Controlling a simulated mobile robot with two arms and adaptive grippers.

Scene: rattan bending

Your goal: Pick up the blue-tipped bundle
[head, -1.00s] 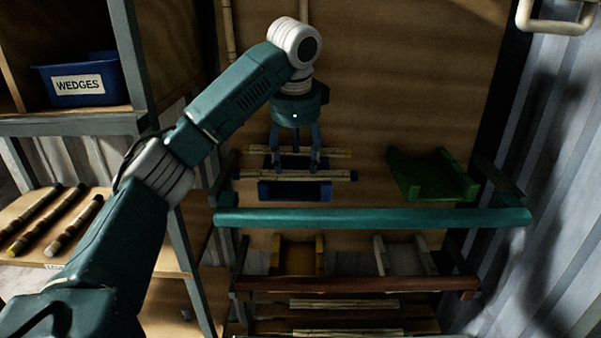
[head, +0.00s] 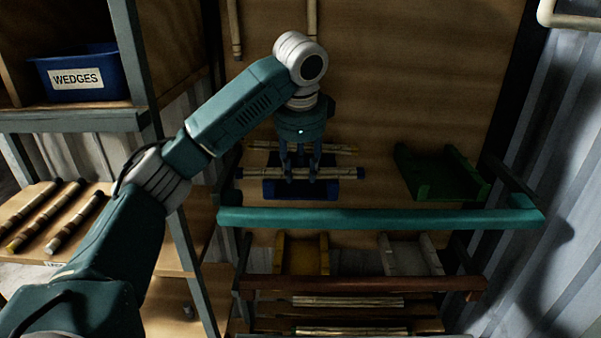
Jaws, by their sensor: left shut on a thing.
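The bundle with blue tips (head: 263,174) lies crosswise at the blue cradle (head: 276,191), on the back wall's upper rack. My left gripper (head: 301,177) points down over it, with its fingers closed around the middle of the bundle. The fingers hide part of the bundle's middle. The bundle looks level; I cannot tell whether it touches the cradle. A second bundle with yellow tips (head: 340,149) lies just behind it, partly hidden by the gripper. My right gripper is not in view.
A teal bar (head: 380,218) runs in front of the cradle. A green cradle (head: 445,180) stands empty at right. Lower down are a yellow cradle (head: 302,262), a brown bar (head: 370,283) and more bundles. A shelf with a blue WEDGES bin (head: 85,76) stands left.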

